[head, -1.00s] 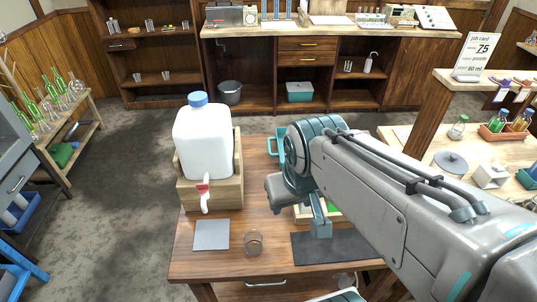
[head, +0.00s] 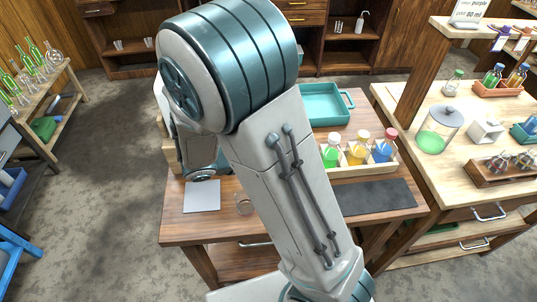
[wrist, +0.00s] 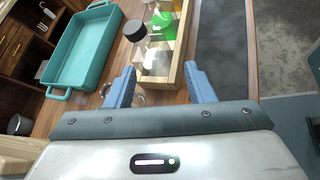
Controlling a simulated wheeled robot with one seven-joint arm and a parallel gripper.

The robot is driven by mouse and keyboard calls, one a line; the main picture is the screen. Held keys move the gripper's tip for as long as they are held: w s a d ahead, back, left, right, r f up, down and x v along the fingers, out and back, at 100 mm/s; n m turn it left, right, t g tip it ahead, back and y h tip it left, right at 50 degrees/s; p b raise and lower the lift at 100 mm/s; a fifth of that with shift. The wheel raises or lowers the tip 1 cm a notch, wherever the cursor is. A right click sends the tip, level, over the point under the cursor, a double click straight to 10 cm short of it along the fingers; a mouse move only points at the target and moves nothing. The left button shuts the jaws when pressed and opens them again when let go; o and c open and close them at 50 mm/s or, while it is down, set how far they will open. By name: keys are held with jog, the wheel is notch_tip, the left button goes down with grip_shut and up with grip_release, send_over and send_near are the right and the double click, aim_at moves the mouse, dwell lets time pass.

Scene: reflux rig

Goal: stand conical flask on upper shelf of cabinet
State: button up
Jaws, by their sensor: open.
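My gripper (wrist: 161,86) is open in the wrist view, with its two blue fingers apart. Nothing is clearly held between them. In the head view my arm hides the gripper. Several glass flasks (head: 54,57) stand on the rack at the left; I cannot tell which is the conical flask. A grey cabinet (head: 8,140) shows partly at the left edge.
The right bench (head: 420,170) holds jars. Floor lies open at left.

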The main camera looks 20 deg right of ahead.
jog(key=w+a+f+n+t+h+b, duration=0.1)
jog(key=w+a+f+n+t, duration=0.45)
jog(key=n, duration=0.25)
jog(key=shift+t, duration=0.35)
jog(key=p+x, duration=0.1)
jog(key=x, duration=0.7)
jog(key=shift+w, duration=0.1)
jog(key=shift+w+p+x, duration=0.25)
jog(key=shift+p+x, duration=0.35)
jog(key=shift+x, duration=2.1)
jog(key=shift+a+r, duration=0.15)
jog(key=shift+a, duration=0.05)
jog(key=shift+c, duration=0.3)
grip_shut()
